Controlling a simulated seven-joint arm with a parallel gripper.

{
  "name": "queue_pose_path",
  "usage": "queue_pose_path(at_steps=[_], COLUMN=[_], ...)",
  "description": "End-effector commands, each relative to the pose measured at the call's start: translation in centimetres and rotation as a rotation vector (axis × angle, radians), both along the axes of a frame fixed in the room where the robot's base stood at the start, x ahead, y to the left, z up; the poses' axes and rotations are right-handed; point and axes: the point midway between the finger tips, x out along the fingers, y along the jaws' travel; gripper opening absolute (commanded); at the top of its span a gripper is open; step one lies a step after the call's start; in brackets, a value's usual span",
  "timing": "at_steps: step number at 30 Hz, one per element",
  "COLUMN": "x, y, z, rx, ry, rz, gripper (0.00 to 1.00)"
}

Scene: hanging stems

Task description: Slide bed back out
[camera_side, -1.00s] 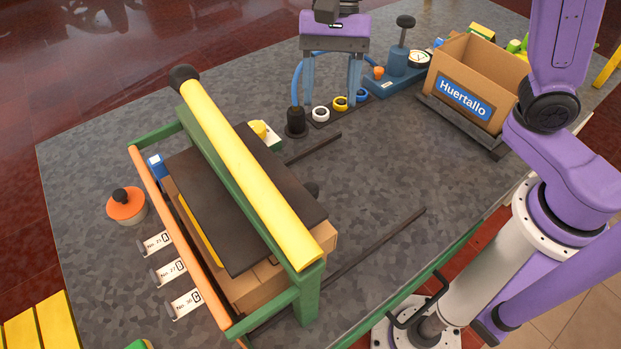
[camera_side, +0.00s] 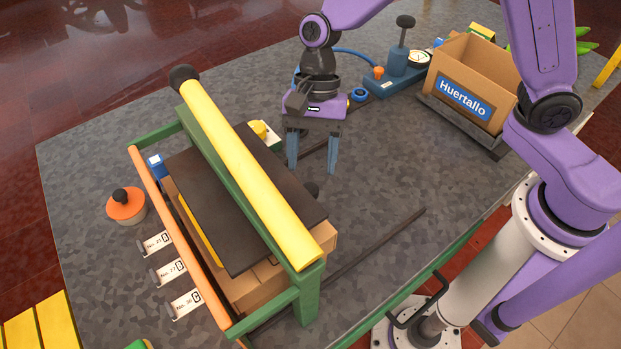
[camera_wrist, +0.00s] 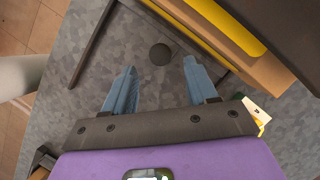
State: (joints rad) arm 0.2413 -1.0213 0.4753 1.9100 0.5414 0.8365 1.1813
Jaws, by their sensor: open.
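The bed appears to be the brown block with a flat dark plate (camera_side: 290,190) on top. It sits under a green frame with a yellow bar (camera_side: 240,165). A dark round knob (camera_side: 312,189) shows at the bed's right side, partly hidden by the plate; a dark ball, seemingly this knob, also shows in the wrist view (camera_wrist: 160,54). My gripper (camera_side: 311,167) is open and empty, pointing down to the right of the bed. In the wrist view its blue fingertips (camera_wrist: 160,67) are wide apart, with the knob beyond and between them.
Two dark rails, a near one (camera_side: 375,245) and a far one (camera_side: 315,150), run right from the frame with clear table between. A cardboard box (camera_side: 470,90) and a blue gauge stand (camera_side: 400,70) are at the back right. An orange knob (camera_side: 126,203) stands left.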

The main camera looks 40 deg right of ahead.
Motion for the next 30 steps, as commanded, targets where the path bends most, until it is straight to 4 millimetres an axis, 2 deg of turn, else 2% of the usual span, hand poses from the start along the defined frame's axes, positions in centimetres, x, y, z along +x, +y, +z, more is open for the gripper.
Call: queue_pose_path(at_steps=[3, 9, 21, 22, 27, 30], x=[-0.6, -1.2, -1.4, -1.4, -1.4, -1.3], y=[0.5, 1.2, 1.4, 1.4, 1.4, 1.4], z=[-2.0, -4.0, -4.7, -4.7, -4.7, -4.6], rx=[-0.003, 0.0, 0.001, 0.001, 0.001, 0.001], ry=[0.003, 0.002, -0.001, -0.001, -0.001, -0.001], rz=[0.001, -0.001, 0.0, 0.0, 0.0, 0.0], gripper=[0.57, 0.57, 0.57, 0.54, 0.0, 0.0])
